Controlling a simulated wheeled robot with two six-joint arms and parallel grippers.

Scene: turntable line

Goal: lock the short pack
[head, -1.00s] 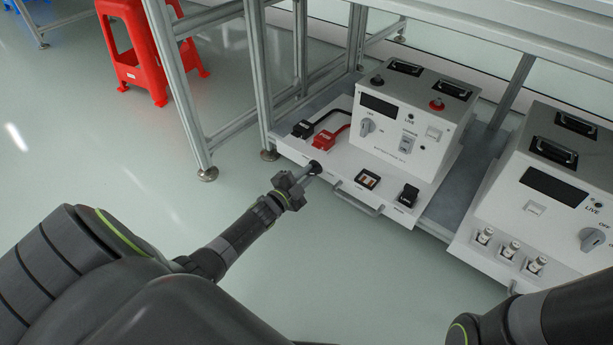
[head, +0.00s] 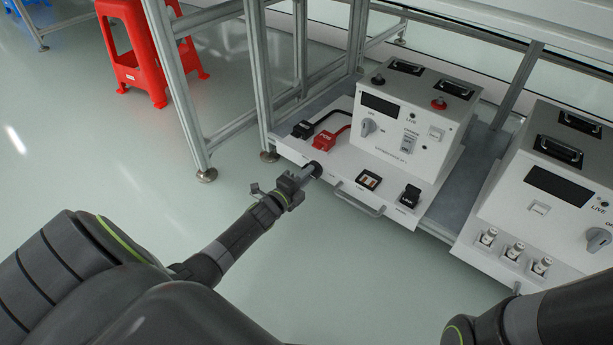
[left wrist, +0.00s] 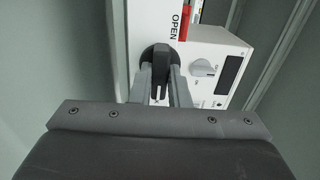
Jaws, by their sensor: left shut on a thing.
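The left white pack (head: 408,115) sits on a shelf with a white front ledge (head: 340,185). A black round knob (head: 317,166) is at the ledge's left front. My left gripper (head: 308,174) is shut on this knob. In the left wrist view the knob's black grip bar (left wrist: 161,62) stands between my two fingers, roughly in line with them. The word OPEN is printed just beyond it; other markings around the knob are hidden by the fingers. My right gripper is out of view; only part of my right arm shows.
Behind the knob are a red connector (head: 323,141) and a black connector (head: 302,130) with cables. A small panel (head: 368,180), a black switch (head: 410,195) and a front handle (head: 358,200) are to its right. A second white pack (head: 550,190) stands right. Floor in front is clear.

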